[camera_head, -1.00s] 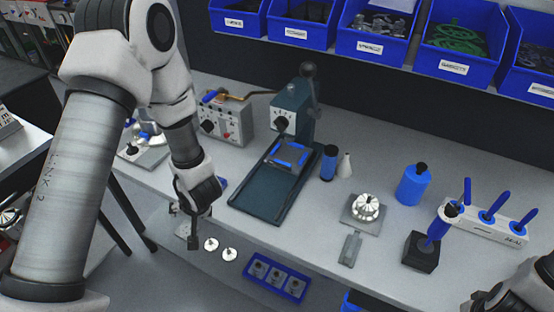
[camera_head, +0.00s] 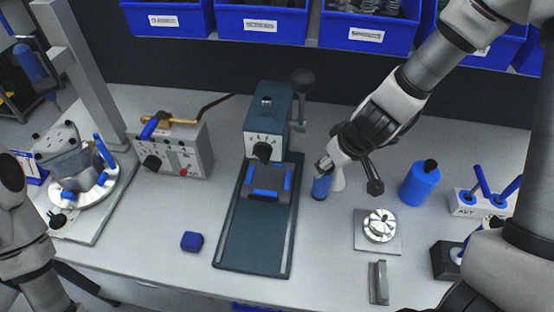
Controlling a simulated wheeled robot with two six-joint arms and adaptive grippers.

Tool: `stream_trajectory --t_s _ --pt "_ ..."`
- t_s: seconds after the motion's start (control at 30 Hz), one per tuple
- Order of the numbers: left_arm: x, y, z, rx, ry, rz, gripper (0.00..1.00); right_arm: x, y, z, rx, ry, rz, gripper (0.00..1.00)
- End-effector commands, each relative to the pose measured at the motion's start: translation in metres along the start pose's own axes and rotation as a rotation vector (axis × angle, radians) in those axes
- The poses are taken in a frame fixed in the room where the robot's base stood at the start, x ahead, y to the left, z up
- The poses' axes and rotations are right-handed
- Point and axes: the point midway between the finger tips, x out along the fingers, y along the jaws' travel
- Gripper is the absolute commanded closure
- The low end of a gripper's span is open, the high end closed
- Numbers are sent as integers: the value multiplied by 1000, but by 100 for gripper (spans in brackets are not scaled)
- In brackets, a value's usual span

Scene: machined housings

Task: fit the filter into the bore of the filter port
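A blue cylinder with a dark top, which looks like the filter (camera_head: 321,188), stands upright on the bench beside the press. The grey housing (camera_head: 68,163) on a round fixture at the left may carry the filter port; its bore cannot be made out. My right gripper (camera_head: 371,184) hangs above the bench to the right of the blue cylinder, its dark finger pointing down. I cannot tell the finger opening, and no held object shows. My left arm is at the left edge; its gripper is out of view.
A green press (camera_head: 230,237) stands mid-bench, with a control box (camera_head: 190,152) to its left. A blue block (camera_head: 192,241) lies in front.

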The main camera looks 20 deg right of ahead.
Motion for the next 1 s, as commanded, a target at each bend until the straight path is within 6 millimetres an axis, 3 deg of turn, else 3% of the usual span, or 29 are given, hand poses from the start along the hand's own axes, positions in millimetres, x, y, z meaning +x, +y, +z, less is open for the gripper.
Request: stream_trajectory --t_s 0.33,0.53,0.77,0.8,0.93,1.0 --pt "34 2 4 3 -8 9 31 38 0 -1 -2 4 -2 43" --pt "65 2 4 3 -8 9 31 76 -1 -3 -2 3 -2 43" --pt "63 2 4 3 -8 9 31 77 -1 -6 -2 4 -3 43" --pt "63 2 4 3 -8 9 31 77 -1 -6 -2 4 -3 46" --pt "63 2 4 3 -8 9 31 77 -1 -6 -2 4 -3 92" --pt "63 2 4 3 -8 9 31 77 -1 -6 -2 4 -3 92"
